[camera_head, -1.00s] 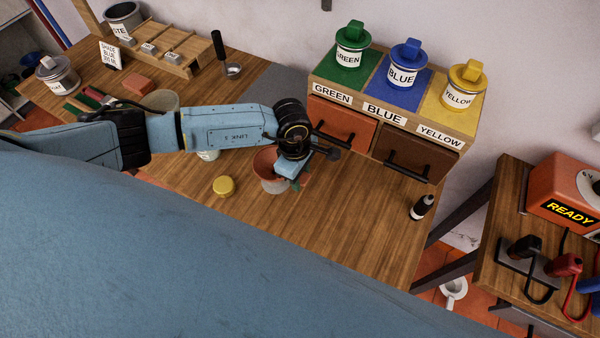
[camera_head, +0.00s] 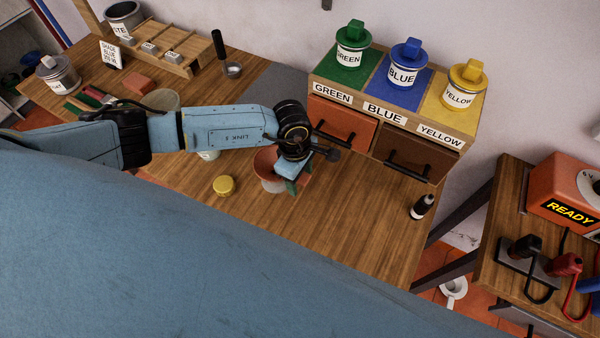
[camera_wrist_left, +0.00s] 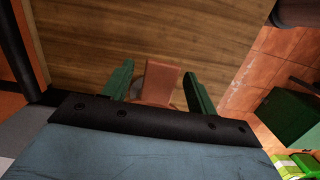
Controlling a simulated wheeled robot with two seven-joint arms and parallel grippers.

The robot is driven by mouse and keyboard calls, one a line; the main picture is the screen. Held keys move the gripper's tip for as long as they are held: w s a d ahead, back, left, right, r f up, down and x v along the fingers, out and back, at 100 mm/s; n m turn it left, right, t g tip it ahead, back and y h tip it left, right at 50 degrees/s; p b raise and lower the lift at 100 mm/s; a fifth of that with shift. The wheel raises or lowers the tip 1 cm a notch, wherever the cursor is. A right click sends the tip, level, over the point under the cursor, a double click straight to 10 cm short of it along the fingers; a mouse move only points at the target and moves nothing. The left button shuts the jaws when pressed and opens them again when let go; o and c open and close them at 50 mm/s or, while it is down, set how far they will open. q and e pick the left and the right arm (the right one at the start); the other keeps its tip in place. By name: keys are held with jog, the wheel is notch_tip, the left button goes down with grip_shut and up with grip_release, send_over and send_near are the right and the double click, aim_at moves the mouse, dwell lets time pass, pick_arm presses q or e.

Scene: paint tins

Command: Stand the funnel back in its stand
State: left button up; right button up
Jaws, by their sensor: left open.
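The orange-red funnel (camera_head: 265,160) is at the middle of the wooden table, its wide mouth up, in or on a pale grey, cup-like base (camera_head: 272,186). My arm hides part of it, so I cannot tell how fully it is seated. My left gripper (camera_head: 300,179) is just to the right of the funnel, low over the table. In the left wrist view an orange-brown tab (camera_wrist_left: 160,82) lies between its two green fingers (camera_wrist_left: 158,74), with gaps on both sides. The left gripper is open. My right gripper is in neither view.
A yellow lid (camera_head: 224,186) lies left of the funnel. A drawer unit (camera_head: 340,128) with green, blue and yellow tins stands behind. A dark bottle (camera_head: 422,206) stands near the table's right edge. The front right of the table is clear. A white vessel (camera_head: 453,288) is low at the right.

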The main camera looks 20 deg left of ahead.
pick_arm(q)
notch_tip(320, 180, up, 13)
jog(key=a+b, duration=0.1)
jog(key=shift+a+r, duration=0.15)
jog(key=shift+a, duration=0.05)
dwell(0.6)
